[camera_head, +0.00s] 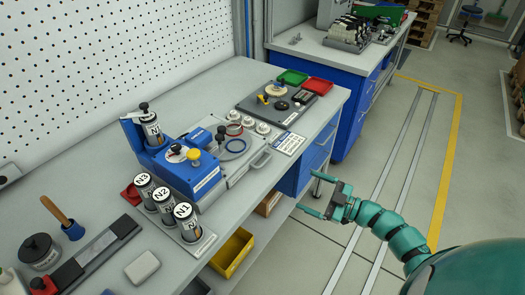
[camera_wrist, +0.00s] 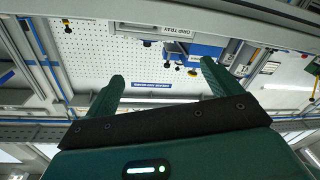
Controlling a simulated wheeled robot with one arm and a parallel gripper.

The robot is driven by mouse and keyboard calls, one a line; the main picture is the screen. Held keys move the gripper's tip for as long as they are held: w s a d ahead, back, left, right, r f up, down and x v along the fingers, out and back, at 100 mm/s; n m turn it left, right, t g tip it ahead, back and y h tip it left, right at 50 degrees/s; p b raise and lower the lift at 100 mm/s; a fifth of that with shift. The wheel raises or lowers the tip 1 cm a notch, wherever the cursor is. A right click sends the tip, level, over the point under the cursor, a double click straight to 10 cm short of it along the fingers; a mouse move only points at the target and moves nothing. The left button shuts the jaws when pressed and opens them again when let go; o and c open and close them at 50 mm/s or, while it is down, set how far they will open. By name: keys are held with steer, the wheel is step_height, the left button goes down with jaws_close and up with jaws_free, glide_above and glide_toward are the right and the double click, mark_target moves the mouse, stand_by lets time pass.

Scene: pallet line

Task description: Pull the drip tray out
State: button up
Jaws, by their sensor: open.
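The drip tray (camera_head: 259,161) is a grey tray with a handle at the right side of the blue machine (camera_head: 193,174) on the workbench. In the wrist view, which is upside down, its front with the lettering DRIP TRAY (camera_wrist: 178,31) shows beyond my fingers, near the top. My gripper (camera_head: 322,197) is open and empty, off the bench's front edge, to the right of and apart from the tray. Its two green fingers (camera_wrist: 162,73) are spread in the wrist view, with nothing between them.
Capped cylinders N1 (camera_head: 186,224), N2 and N3 stand left of the machine. A dark mat (camera_head: 277,103) with small parts lies behind it, near green and red bins (camera_head: 318,85). A yellow bin (camera_head: 232,252) sits below the bench. The floor around my gripper is clear.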

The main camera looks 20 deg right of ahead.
steer(key=w+d+m+t+h, duration=0.1)
steer(key=w+d+m, duration=0.1)
steer(key=m, duration=0.2)
steer(key=m+p, duration=0.2)
glide_toward(267, 162)
steer(key=shift+h, duration=0.4)
steer(key=x, duration=0.5)
steer(key=r+x, duration=0.1)
steer(key=x, duration=0.1)
steer(key=shift+w+a, duration=0.1)
steer(key=shift+a, duration=0.35)
steer(key=shift+w+a+f, duration=0.2)
steer(key=shift+w+a, duration=0.2)
steer(key=shift+w, duration=0.1)
steer(key=shift+c, duration=0.4)
